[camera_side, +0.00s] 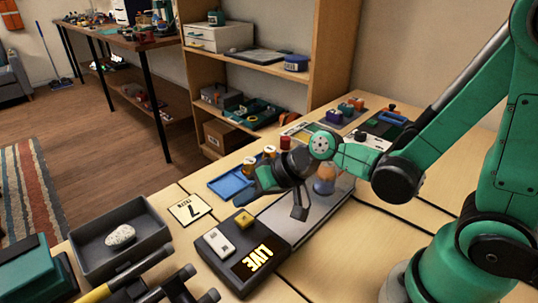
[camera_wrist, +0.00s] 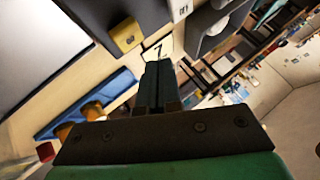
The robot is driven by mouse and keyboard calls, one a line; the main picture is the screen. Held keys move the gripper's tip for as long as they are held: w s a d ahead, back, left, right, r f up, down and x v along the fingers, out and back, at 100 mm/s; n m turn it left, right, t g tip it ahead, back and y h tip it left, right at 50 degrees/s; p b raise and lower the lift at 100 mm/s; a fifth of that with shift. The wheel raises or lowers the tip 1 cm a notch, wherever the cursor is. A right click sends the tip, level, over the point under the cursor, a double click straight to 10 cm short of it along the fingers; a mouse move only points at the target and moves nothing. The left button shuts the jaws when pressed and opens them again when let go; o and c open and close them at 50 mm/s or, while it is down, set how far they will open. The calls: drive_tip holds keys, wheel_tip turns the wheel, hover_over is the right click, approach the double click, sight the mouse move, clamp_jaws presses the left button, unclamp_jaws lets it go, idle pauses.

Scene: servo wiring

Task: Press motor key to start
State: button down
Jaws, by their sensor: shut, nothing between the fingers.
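A dark control box (camera_side: 265,264) sits on the table in the side view with its display lit and reading "LIVE". A yellow key (camera_side: 244,219) and a white block (camera_side: 219,242) are on its top. The yellow key also shows in the wrist view (camera_wrist: 127,37), to the upper left of my fingertips. My gripper (camera_side: 240,198) is shut and empty, held above the table behind the box. In the wrist view, my gripper (camera_wrist: 156,68) has its fingers together, apart from the key. I cannot tell which part is labelled the motor key.
A tile marked 7 (camera_side: 190,209) lies beside the box. A grey tray (camera_side: 84,263) with a pale stone (camera_side: 120,236) stands at the left. A blue tray (camera_side: 225,186) lies behind my gripper. A grey panel (camera_side: 310,232) lies right of the box.

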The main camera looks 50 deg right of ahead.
sight(249, 219)
drive_tip(key=shift+f, duration=0.75)
drive_tip(key=shift+r, duration=0.1)
idle(1.8)
drive_tip(key=shift+r, duration=2.4)
drive_tip(key=s+d+r+n+h, duration=0.1)
drive_tip(key=s+d+r+h, duration=0.2)
drive_tip(key=s+d+h, duration=0.2)
drive_tip(key=d, duration=0.3)
drive_tip(key=shift+n, duration=0.4)
drive_tip(key=shift+a+r, duration=0.15)
